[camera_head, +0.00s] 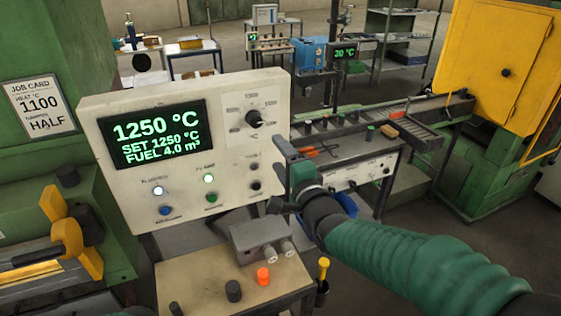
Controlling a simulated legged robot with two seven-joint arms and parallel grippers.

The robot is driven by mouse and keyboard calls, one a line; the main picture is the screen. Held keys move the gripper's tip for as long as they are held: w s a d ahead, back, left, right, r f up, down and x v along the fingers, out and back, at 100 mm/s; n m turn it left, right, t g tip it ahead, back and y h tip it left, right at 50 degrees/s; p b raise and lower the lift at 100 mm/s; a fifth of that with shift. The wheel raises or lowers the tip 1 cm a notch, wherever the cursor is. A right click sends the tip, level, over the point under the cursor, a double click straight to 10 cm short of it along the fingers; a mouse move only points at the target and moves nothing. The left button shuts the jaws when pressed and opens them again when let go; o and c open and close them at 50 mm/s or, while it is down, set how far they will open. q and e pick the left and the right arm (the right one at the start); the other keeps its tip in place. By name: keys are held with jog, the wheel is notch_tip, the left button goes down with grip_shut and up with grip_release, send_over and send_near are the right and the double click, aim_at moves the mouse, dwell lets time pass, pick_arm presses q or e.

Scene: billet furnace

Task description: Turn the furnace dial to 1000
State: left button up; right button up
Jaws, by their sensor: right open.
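The furnace dial (254,119) is a black knob on a pale scale plate at the upper right of the white control panel (232,92). The scale's numbers are too small to read. The green-lettered display (152,134) beside it reads 1250 °C, SET 1250 °C and FUEL 4.0 m³. My right gripper (276,174) is open and empty at the panel's right edge, below and right of the dial and apart from it. My right arm reaches in from the lower right. My left gripper is not in view.
A job card (39,106) at left reads 1100 and HALF. Lamps and buttons sit low on the panel. A grey box (262,240) and an orange button (263,276) are on the bench below. A yellow handle (68,236) is at left. A roller conveyor (415,128) runs behind my arm.

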jog(key=shift+w, duration=0.1)
jog(key=n+p, duration=0.4)
jog(key=n, duration=1.4)
send_near(257, 124)
jog(key=x, duration=0.9)
jog(key=shift+r, duration=0.1)
jog(key=shift+w+a, duration=0.15)
jog(key=shift+w, duration=0.2)
